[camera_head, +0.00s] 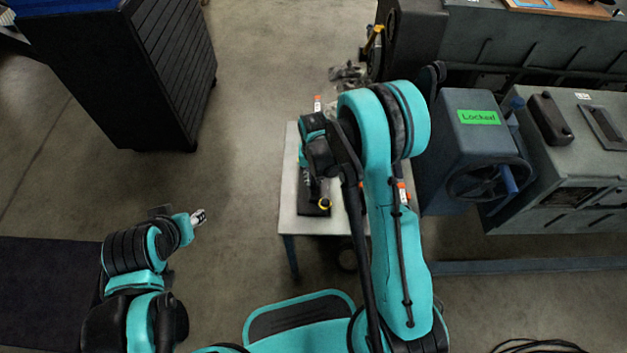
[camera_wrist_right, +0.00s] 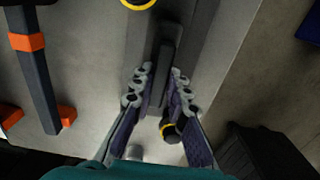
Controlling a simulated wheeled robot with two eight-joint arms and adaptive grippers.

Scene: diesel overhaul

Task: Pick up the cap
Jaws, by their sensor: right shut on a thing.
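No part can be clearly identified as the cap. My right gripper (camera_wrist_right: 163,78) is shut on a dark grey bar-shaped part (camera_wrist_right: 167,45), which runs between its fingertips in the right wrist view. A round black piece with a yellow rim (camera_wrist_right: 137,3) is cut off at the top edge; a yellow-ringed piece also shows in the head view (camera_head: 325,204). A small black piece with a yellow band (camera_wrist_right: 169,130) shows between the fingers nearer the palm. In the head view the right arm hides much of the table. My left gripper (camera_head: 199,217) is over the floor, away from the table.
The small white table (camera_head: 301,226) stands under my right arm. Right of it is a grey machine with a handwheel (camera_head: 480,180) and a green "Locked" sign (camera_head: 479,117). A dark cabinet (camera_head: 150,80) stands upper left. An orange-and-black tool (camera_wrist_right: 38,85) lies beside the gripper.

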